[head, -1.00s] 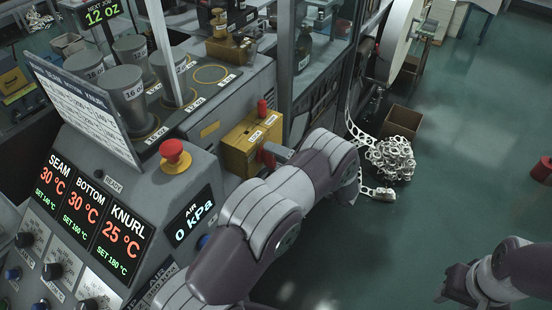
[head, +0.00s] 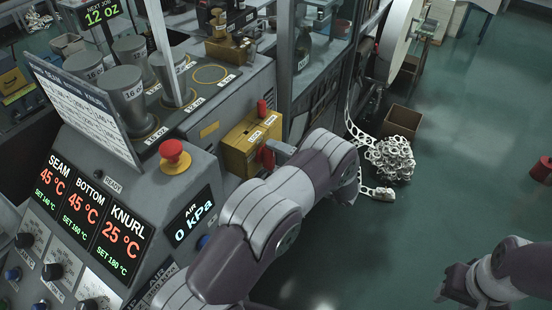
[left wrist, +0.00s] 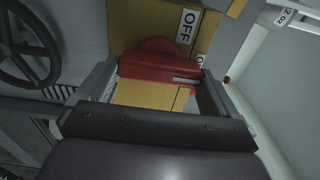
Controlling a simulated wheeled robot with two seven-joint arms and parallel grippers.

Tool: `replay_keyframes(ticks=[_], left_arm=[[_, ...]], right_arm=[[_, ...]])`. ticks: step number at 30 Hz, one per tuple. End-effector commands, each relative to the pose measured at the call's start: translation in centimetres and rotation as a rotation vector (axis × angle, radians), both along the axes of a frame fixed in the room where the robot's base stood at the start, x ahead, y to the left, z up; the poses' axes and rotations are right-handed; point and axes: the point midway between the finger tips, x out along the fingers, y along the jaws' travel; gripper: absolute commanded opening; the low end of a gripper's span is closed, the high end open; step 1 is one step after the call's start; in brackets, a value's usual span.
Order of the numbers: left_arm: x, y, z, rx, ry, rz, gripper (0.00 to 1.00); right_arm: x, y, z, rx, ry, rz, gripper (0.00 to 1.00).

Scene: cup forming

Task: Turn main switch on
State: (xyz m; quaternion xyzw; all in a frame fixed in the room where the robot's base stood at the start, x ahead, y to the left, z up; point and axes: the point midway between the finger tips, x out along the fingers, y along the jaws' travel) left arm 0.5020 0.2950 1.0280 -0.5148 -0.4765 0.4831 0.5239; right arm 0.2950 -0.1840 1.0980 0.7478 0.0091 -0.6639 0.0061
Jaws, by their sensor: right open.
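The main switch is a yellow box (head: 240,150) with a red handle (head: 265,157) on the machine's right side. My left gripper (head: 281,152) is just right of the handle. In the left wrist view the red handle (left wrist: 158,70) lies across the space at the tips of my left gripper (left wrist: 160,84). The fingers are wide apart, and yellow box surface shows between them. Contact with the handle cannot be told. An OFF label (left wrist: 187,25) shows above it; a second label is partly hidden. My right gripper (head: 455,285) is open and empty at the lower right.
A red emergency button (head: 174,157) sits on the sloped panel, beside the temperature display (head: 95,215) and air display (head: 192,215). A cardboard box (head: 402,120) and a heap of punched strip (head: 390,158) lie on the floor. The green floor at right is mostly clear.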

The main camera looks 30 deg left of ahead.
Motion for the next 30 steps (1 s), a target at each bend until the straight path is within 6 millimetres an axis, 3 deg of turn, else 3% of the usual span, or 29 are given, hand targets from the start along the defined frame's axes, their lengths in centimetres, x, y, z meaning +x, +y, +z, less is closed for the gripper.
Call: replay_keyframes(ticks=[15, 17, 24, 30], left_arm=[[0.0, -0.6, -0.1, 0.0, -0.003, -0.001, 1.0], [0.0, -1.5, -0.3, 0.0, -0.004, -0.003, 1.0], [-0.5, -8.0, -0.5, -0.002, -0.006, -0.004, 1.0], [-0.8, -11.7, -0.2, 0.0, -0.006, -0.001, 1.0]], right_arm=[[0.0, 0.0, -0.4, 0.0, 0.0, 0.0, 0.43], [0.0, 0.0, -0.9, 0.0, 0.0, 0.0, 0.43], [0.0, 0.0, -3.5, 0.0, 0.0, 0.0, 0.43], [0.0, 0.0, -4.5, 0.0, 0.0, 0.0, 0.43]])
